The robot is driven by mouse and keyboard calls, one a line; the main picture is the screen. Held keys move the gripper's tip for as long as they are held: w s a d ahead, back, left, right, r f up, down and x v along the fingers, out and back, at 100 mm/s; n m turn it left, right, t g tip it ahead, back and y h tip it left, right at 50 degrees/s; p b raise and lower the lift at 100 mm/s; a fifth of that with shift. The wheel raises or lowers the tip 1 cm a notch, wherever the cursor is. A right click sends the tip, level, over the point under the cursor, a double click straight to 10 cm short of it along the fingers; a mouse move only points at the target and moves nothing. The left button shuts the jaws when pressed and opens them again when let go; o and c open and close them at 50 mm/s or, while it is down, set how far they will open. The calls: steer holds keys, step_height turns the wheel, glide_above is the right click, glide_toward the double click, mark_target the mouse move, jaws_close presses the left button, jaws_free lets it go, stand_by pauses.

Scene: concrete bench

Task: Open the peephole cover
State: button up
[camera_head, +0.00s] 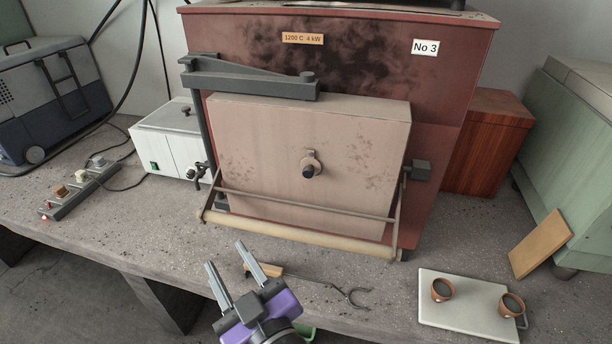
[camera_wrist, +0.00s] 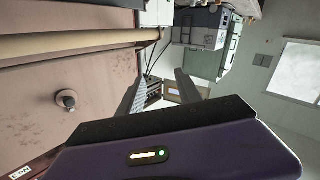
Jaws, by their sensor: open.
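The peephole cover (camera_head: 313,158) is a small metal flap with a dark knob (camera_head: 308,173) at the middle of the pale furnace door (camera_head: 260,140). It hangs against the door face, and the hole behind it is not visible. In the wrist view the cover (camera_wrist: 66,101) shows at the left, outside the space between my fingers. My gripper (camera_head: 226,255) is open and empty. It is over the front of the bench, below and left of the cover and clearly apart from it. Its spread fingers also show in the wrist view (camera_wrist: 160,92).
A handle bar (camera_head: 300,236) runs across the door's lower front. Tongs with a wooden grip (camera_head: 264,269) lie near my gripper. A pale slab (camera_head: 465,316) with two clay cups is at the right front. A white box (camera_head: 165,140) and a switch strip (camera_head: 80,190) are left.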

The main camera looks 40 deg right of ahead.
mark_target(308, 175)
steer(key=w+d+r+m+g+h, duration=0.2)
steer(key=w+d+r+m+h, duration=0.2)
steer(key=d+r+m+h, duration=0.45)
steer(key=s+d+f+m+g+h, duration=0.2)
steer(key=s+d+m+g+h, duration=0.2)
steer(key=s+g+h, duration=0.1)
steer(key=shift+p+x, duration=0.9)
steer(key=shift+x, duration=2.7)
steer(key=shift+w+a+r, duration=0.1)
steer(key=shift+w, duration=0.05)
jaws_close()
